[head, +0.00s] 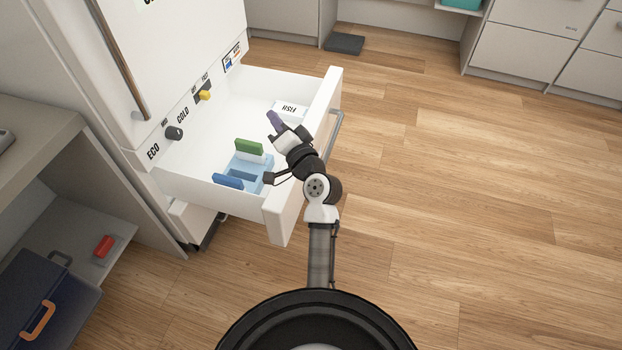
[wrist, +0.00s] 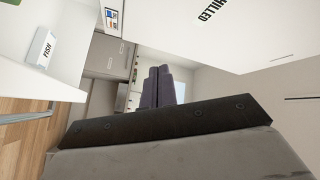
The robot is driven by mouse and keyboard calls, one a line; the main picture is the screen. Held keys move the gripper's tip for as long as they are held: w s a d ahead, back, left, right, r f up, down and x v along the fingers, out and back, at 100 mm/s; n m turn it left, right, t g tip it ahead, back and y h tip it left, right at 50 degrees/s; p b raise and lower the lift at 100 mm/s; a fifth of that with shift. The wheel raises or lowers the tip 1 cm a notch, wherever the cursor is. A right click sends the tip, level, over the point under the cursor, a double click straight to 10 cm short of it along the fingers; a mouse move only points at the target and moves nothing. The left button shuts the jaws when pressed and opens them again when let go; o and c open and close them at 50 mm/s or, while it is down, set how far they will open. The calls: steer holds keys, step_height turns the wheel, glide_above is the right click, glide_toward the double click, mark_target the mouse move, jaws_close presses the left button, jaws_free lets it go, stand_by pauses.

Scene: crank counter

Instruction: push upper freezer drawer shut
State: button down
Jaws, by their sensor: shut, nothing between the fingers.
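The upper freezer drawer (head: 328,92) is white and stands pulled well out of the fridge, with a grey bar handle (head: 336,128) on its front. Inside it are a pale blue tray (head: 262,172) with a green-topped piece (head: 249,147) and a blue piece (head: 228,181), and a white box marked FISH (head: 290,108). My gripper (head: 275,122) is above the open drawer, with my arm reaching over the drawer front. Its dark fingers are shut together and hold nothing; they also show in the wrist view (wrist: 158,86). My arm hides part of the drawer front.
A yellow slider (head: 205,95) and a dark knob (head: 174,132) sit on the fridge panel above the drawer. A shelf at left holds a dark blue case (head: 45,290) and a red object (head: 103,246). The wood floor (head: 470,200) at right is clear.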

steer(key=s+d+f+m+h+b, duration=0.15)
steer(key=s+d+f+m, duration=0.25)
steer(key=d+f, duration=0.55)
steer(key=s+d+f+m+h+b, duration=0.1)
steer(key=s+d+f+m+b, duration=0.2)
steer(key=d+f, duration=0.65)
steer(key=w+a+f+p, duration=0.2)
steer(key=w+a, duration=0.7)
steer(key=a, duration=0.2)
steer(key=shift+f+g+p, duration=0.2)
steer(key=shift+g+p, duration=0.1)
steer(key=shift+p, duration=0.1)
steer(key=shift+w+a+y, duration=0.1)
steer(key=shift+w+y, duration=0.05)
steer(key=shift+y, duration=0.1)
